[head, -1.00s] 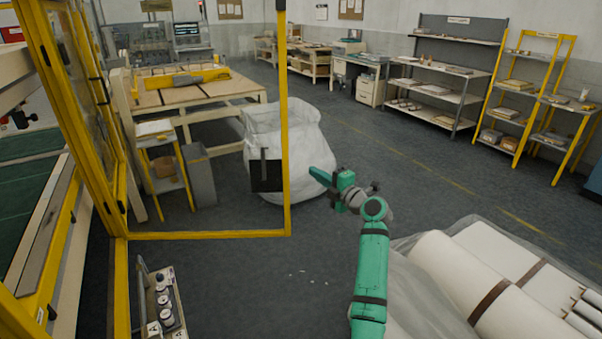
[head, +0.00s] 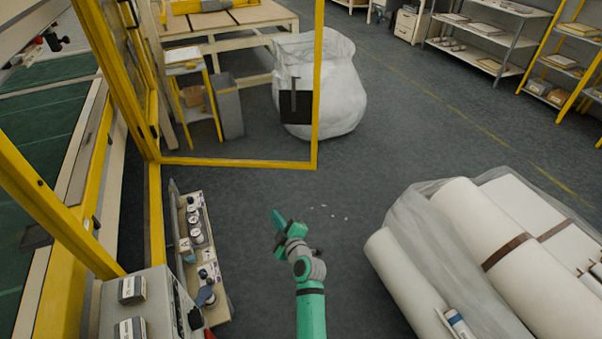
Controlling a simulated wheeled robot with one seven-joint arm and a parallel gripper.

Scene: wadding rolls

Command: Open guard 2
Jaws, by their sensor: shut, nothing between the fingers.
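A yellow-framed guard door (head: 318,90) stands swung out from the machine at the left, with a clear panel and a black handle plate (head: 296,102) near its free edge. I see no number on it, so I cannot tell if it is guard 2. My gripper (head: 277,217), green, is shut and empty over the open floor, below and left of the handle in the picture and apart from the door. Its fingertips are small and partly hidden by the wrist.
White wadding rolls (head: 470,230) lie at the right. A large white bag (head: 345,85) stands behind the door. The floor between is clear apart from small scraps.

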